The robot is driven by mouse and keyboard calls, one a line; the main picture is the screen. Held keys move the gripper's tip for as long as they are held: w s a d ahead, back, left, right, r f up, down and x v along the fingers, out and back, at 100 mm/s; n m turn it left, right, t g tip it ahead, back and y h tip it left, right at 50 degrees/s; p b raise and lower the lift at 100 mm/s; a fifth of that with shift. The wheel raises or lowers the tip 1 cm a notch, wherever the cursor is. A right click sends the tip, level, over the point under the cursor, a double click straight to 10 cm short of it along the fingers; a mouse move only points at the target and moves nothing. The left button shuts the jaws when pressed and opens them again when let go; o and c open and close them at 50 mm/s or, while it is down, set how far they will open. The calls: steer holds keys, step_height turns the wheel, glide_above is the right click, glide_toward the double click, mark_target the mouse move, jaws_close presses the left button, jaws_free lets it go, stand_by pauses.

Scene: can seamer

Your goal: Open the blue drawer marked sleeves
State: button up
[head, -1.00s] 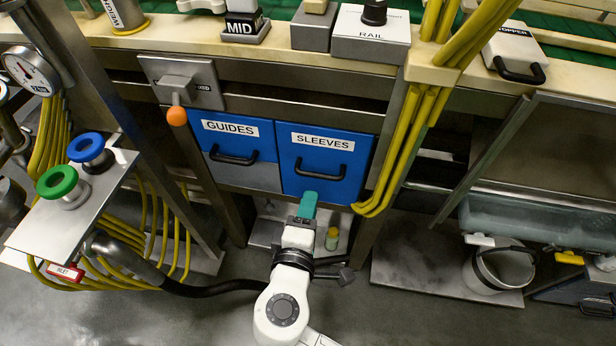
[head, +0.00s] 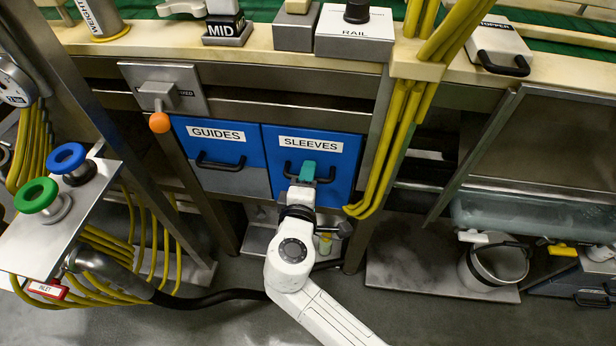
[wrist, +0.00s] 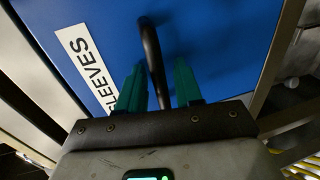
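The blue drawer marked SLEEVES (head: 345,163) sits shut under the bench in the head view, right of the GUIDES drawer. Its blue front (wrist: 215,40) and label (wrist: 88,65) fill much of the wrist view. Its black bar handle (wrist: 150,40) runs between the two teal fingers of my gripper (wrist: 159,75). The fingers stand apart, one on each side of the bar, with narrow gaps. In the head view my gripper (head: 307,171) covers the middle of the handle.
The GUIDES drawer (head: 215,136) is beside it on the left, below an orange-knobbed lever (head: 160,122). Yellow hoses (head: 388,160) run down just right of the drawer. Open floor lies in front.

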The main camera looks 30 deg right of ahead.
steer(key=shift+c, duration=0.5)
jaws_close()
